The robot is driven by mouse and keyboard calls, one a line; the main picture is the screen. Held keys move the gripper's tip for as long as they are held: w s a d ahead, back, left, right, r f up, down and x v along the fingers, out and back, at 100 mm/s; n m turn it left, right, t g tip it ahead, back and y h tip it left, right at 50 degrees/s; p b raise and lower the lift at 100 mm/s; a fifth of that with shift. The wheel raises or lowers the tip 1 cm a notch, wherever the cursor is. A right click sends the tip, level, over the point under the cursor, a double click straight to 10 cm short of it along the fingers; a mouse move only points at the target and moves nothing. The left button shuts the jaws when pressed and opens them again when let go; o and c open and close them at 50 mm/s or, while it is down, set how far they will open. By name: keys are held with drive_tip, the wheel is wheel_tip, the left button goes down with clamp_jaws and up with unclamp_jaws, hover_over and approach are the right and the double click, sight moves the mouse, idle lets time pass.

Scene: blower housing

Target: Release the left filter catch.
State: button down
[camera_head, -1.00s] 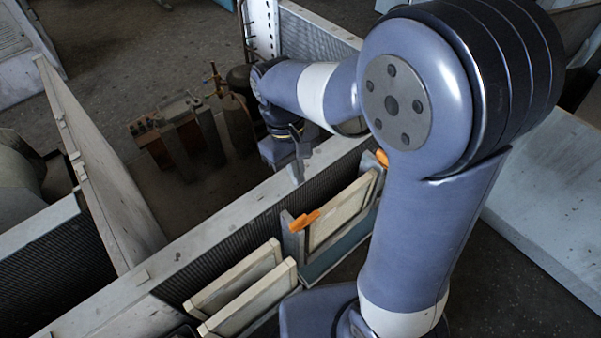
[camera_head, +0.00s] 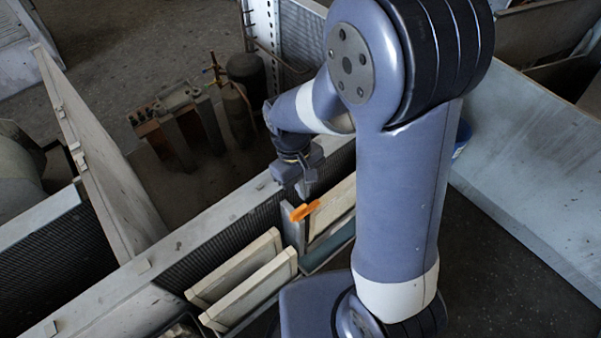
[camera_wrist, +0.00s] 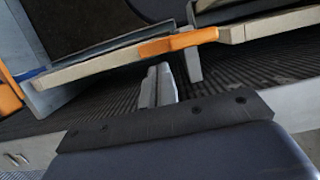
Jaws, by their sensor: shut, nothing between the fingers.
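The left filter catch (camera_head: 304,211) is an orange lever at the top left corner of a cream-framed filter panel (camera_head: 333,208). It also shows as an orange bar in the wrist view (camera_wrist: 178,42), lying across the frame's edge. My gripper (camera_head: 304,192) is shut and empty, just above and behind the catch in the head view. In the wrist view the closed fingertips (camera_wrist: 158,70) point toward the catch, with a small gap seeming to remain; contact cannot be told. A second orange catch (camera_wrist: 8,95) shows at the wrist view's left edge. My arm hides it in the head view.
Two loose cream-framed panels (camera_head: 247,285) lean left of the held filter. A long grey housing wall (camera_head: 190,238) with dark ribbed mesh runs behind the filters. Cylinders and machinery (camera_head: 205,115) stand beyond it. Dark floor lies to the right.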

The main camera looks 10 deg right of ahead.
drive_tip(key=shift+s+d+f, duration=0.1)
drive_tip(key=shift+s+f, duration=0.05)
drive_tip(key=shift+f, duration=0.45)
drive_tip(key=shift+s+d+m, duration=0.15)
drive_tip(key=shift+d+m, duration=0.2)
drive_tip(key=shift+m, duration=0.55)
drive_tip(key=m, duration=0.1)
drive_tip(key=s+d+m+y, duration=0.1)
drive_tip(key=m, duration=0.1)
drive_tip(key=shift+d, duration=0.1)
drive_tip(key=m, duration=0.2)
drive_tip(key=s+d+m+y, duration=0.1)
drive_tip(key=m, duration=0.1)
drive_tip(key=shift+s, duration=0.15)
drive_tip(key=s+m, duration=0.1)
drive_tip(key=m, duration=0.1)
drive_tip(key=s+m+y, duration=0.1)
drive_tip(key=m, duration=0.2)
drive_tip(key=s+m, duration=0.2)
drive_tip(key=m, duration=0.1)
drive_tip(key=shift+t+y, duration=0.3)
drive_tip(key=shift+y, duration=0.1)
drive_tip(key=shift+s, duration=0.1)
